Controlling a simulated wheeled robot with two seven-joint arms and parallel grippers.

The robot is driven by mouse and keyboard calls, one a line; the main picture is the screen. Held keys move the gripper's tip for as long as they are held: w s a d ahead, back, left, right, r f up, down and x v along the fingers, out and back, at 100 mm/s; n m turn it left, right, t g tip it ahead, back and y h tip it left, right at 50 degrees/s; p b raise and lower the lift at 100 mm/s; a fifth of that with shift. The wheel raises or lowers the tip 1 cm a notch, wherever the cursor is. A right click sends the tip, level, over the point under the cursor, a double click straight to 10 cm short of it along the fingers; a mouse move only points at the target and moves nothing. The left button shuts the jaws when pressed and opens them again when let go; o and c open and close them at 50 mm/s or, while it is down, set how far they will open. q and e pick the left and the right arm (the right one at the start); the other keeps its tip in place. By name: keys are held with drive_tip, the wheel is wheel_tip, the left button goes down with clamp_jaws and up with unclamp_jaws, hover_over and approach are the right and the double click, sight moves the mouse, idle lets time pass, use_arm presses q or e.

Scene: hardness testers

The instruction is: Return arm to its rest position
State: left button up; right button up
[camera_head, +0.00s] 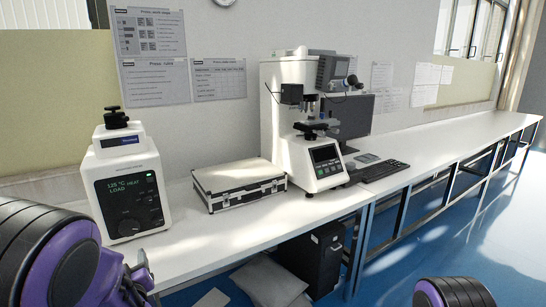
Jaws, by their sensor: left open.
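My left arm comes in at the lower left corner, black and purple. Its gripper (142,277) is at the arm's end, low in the picture in front of the white bench's near edge; it is open and seems to hold nothing. Part of the gripper is cut off or hidden by the arm. Only a rounded black and purple part of my right arm (455,291) shows at the bottom right. The right gripper is out of view.
A white bench (430,150) runs along the wall. A black computer (325,258) stands below. Blue floor (430,245) is open at right.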

use_arm(q)
drive_tip(key=s+d+f+m+g+h, duration=0.1)
drive_tip(key=s+f+g+h, duration=0.15)
drive_tip(key=s+f, duration=0.55)
drive_tip(key=s+d+f+g+h, duration=0.1)
drive_tip(key=s+f+g, duration=0.3)
drive_tip(key=f, duration=0.8)
drive_tip(key=s+d+f+g, duration=0.1)
drive_tip(key=s+f, duration=0.5)
drive_tip(key=s, duration=0.6)
drive_tip(key=s+d+f+g+h, duration=0.1)
drive_tip(key=s+f+g, duration=0.3)
drive_tip(key=s, duration=0.8)
wheel_tip(320, 180, down, 2)
drive_tip(key=shift+d+f+m, duration=0.1)
drive_tip(key=shift+d+m, duration=0.3)
drive_tip(key=shift+d, duration=0.3)
